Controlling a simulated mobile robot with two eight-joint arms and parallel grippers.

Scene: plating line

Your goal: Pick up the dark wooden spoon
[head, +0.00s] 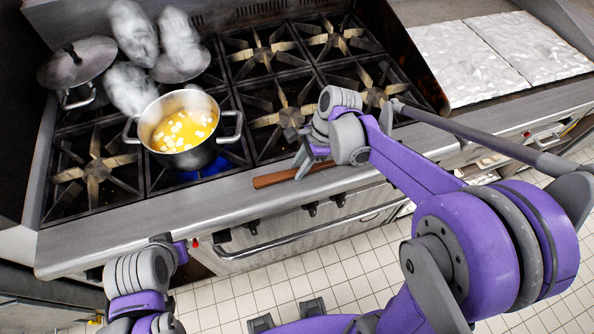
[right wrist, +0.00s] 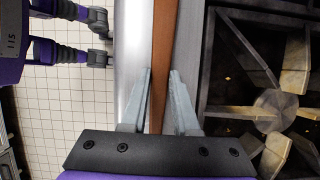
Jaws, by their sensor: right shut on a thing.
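The dark wooden spoon (head: 277,180) shows as a reddish-brown handle along the stove's front ledge, right of the pot. Its other end is hidden behind my right gripper and arm. My right gripper (head: 305,165) is shut on the handle. In the right wrist view, the spoon handle (right wrist: 163,40) runs lengthwise between the two grey fingers of the right gripper (right wrist: 160,80), which sit against its sides. Whether the spoon is clear of the ledge I cannot tell. My left gripper (head: 180,252) is at the lower left, in front of the stove; its fingers do not show clearly.
A steel pot (head: 186,162) with yellow soup and white pieces stands on a lit burner, steaming. A lidded pan (head: 78,68) is at the back left. Empty burner grates (head: 284,115) lie behind the spoon. A white-covered counter (head: 480,88) is at right. Tiled floor is in front.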

